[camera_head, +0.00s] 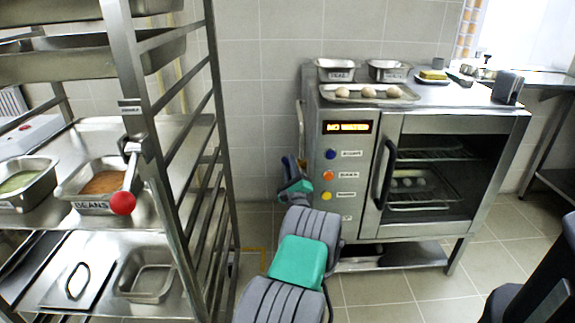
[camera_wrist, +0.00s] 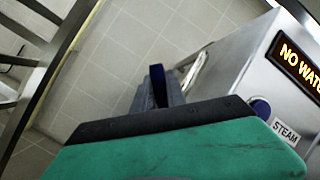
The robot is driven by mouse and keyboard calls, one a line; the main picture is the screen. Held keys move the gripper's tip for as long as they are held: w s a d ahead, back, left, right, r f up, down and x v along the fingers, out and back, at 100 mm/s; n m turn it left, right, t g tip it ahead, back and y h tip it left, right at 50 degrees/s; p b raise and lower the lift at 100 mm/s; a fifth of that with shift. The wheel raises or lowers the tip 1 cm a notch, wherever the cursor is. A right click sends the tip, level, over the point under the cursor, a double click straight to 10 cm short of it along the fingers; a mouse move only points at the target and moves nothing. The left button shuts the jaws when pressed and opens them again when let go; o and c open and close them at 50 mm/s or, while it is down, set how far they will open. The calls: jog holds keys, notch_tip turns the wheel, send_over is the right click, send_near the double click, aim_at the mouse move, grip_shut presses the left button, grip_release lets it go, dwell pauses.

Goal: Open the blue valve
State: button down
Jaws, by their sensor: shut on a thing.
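The blue valve handle (camera_head: 290,164) is at the left side of the steel oven, low beside its side wall. My gripper (camera_head: 292,176) reaches to it from below and is shut on it. In the wrist view the blue handle (camera_wrist: 157,78) stands upright between the dark fingers of my gripper (camera_wrist: 160,92). The green wrist housing hides the valve body and the lower part of the grip. I cannot tell how far the valve is turned.
The oven (camera_head: 350,205) has a lit "NO WATER" display (camera_head: 347,127) and a blue STEAM knob (camera_head: 331,154). A metal rack (camera_head: 225,190) with pans stands close on the left. A pipe (camera_wrist: 196,70) runs along the oven's side.

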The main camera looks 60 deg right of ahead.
jog(key=shift+s+d, duration=0.15)
jog(key=shift+s, duration=0.05)
jog(key=c, duration=1.6)
grip_release()
jog(key=shift+s, duration=0.15)
jog(key=shift+o, duration=1.2)
jog(key=shift+w, duration=0.3)
jog(key=b+v, duration=0.1)
jog(key=v, duration=0.7)
jog(key=shift+b, duration=0.35)
jog(key=shift+c, duration=0.4)
